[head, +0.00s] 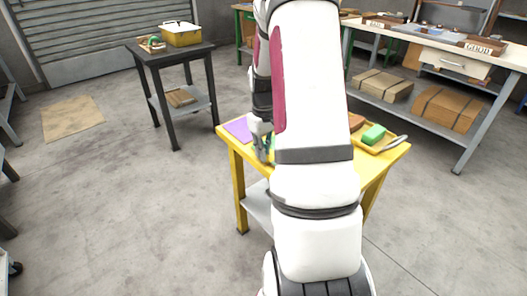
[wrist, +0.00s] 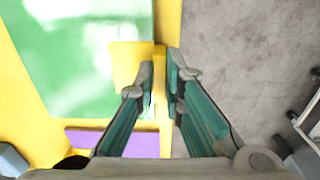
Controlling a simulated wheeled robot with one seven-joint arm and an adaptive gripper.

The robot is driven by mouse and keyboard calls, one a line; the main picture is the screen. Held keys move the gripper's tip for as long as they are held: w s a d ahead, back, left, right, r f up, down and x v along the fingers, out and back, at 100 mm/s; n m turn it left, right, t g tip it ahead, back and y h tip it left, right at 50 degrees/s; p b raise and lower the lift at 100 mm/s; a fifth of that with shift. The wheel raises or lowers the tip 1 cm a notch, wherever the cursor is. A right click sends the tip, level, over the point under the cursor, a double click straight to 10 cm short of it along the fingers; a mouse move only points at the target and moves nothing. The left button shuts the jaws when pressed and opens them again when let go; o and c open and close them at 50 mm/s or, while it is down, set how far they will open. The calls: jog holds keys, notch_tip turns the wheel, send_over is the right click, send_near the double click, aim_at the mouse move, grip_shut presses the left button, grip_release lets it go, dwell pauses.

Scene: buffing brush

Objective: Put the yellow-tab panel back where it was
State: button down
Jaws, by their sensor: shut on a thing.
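In the wrist view a large shiny green panel (wrist: 80,60) lies to the upper left, with a yellow tab (wrist: 124,62) on its right edge. My gripper (wrist: 160,85) has its two fingers close together at the tab, gripping it. In the head view my gripper (head: 262,142) is low over the left part of the yellow table (head: 232,144). My arm hides most of the panel there. Whether the panel touches the table I cannot tell.
A purple sheet (head: 238,129) lies at the table's left corner; it also shows in the wrist view (wrist: 115,142). Grey floor (wrist: 235,50) lies past the table edge.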

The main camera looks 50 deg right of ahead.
jog(key=shift+f, duration=0.1)
jog(key=c, duration=1.7)
grip_release()
notch_tip(320, 180, up, 12)
jog(key=p, duration=0.3)
jog(key=a+r, duration=0.6)
jog(key=a, duration=0.3)
jog(key=s+a+r+n, duration=0.1)
jog(key=s+a+r, duration=0.15)
jog(key=a, duration=0.35)
jog(key=s+a+r, duration=0.2)
jog(key=a+r, duration=0.1)
jog(key=a, duration=0.2)
jog(key=shift+n+t, duration=0.6)
jog(key=shift+n, duration=0.2)
jog(key=s+a, duration=0.4)
jog(key=s, duration=0.1)
jog(key=s+a, duration=0.5)
jog(key=s, duration=0.1)
jog(key=s+a, duration=0.4)
jog(key=s, duration=0.2)
jog(key=shift+s+a+r, duration=0.1)
jog(key=shift+s+a, duration=0.1)
jog(key=shift+a, duration=0.15)
